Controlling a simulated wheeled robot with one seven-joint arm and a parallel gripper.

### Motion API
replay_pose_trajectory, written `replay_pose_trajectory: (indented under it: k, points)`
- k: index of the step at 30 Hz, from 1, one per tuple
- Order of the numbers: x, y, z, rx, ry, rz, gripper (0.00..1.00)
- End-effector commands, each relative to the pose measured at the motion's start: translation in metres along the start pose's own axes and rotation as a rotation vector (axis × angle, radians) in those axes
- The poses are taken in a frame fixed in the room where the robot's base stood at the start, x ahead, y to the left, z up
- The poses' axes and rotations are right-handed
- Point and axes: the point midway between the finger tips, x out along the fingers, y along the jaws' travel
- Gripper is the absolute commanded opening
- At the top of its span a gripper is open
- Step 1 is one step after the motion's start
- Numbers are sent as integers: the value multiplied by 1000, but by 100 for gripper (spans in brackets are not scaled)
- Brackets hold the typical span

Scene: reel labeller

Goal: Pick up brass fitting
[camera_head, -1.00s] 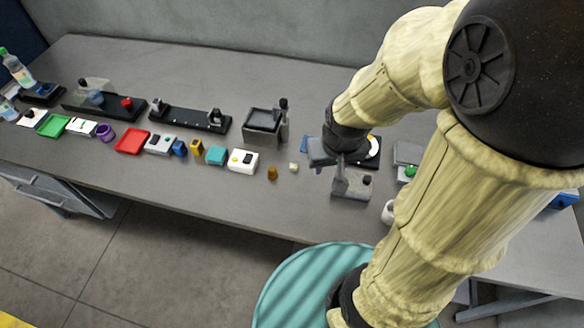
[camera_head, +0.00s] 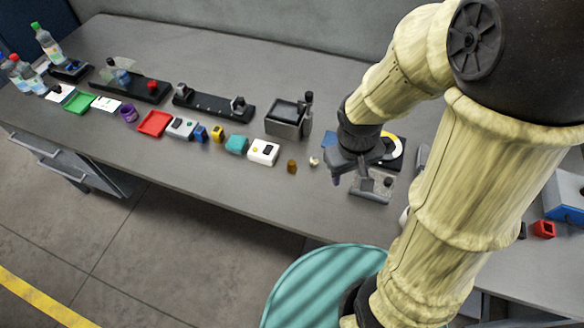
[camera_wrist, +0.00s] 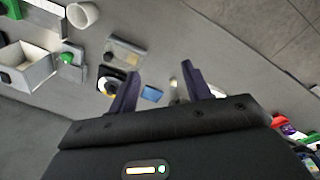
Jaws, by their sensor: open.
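The small brass-brown cylinder (camera_head: 292,166), which looks like the brass fitting, stands upright on the grey bench in the head view. A small cream piece (camera_head: 314,161) sits just to its right. My gripper (camera_head: 345,176) is to the right of both, above the bench and apart from them. In the wrist view my gripper (camera_wrist: 160,73) shows two spread dark fingers with nothing held. A small pale piece (camera_wrist: 174,82) appears on the bench between the fingers; I cannot tell which piece it is.
A grey fixture (camera_head: 372,186) is right of my gripper. The bench front is clear before the cylinder.

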Motion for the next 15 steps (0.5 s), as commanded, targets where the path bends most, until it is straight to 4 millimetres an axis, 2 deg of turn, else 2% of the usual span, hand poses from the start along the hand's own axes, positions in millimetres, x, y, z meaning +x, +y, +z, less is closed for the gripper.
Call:
replay_pose_trajectory:
  k: [1, 3, 11, 15]
  points:
    - [20, -11, -3, -119, -53, 21, 49]
    - [37, -22, -6, -281, -124, 63, 49]
    - [95, -55, -27, -873, -353, 291, 49]
    - [123, -78, -48, -1181, -452, 466, 49]
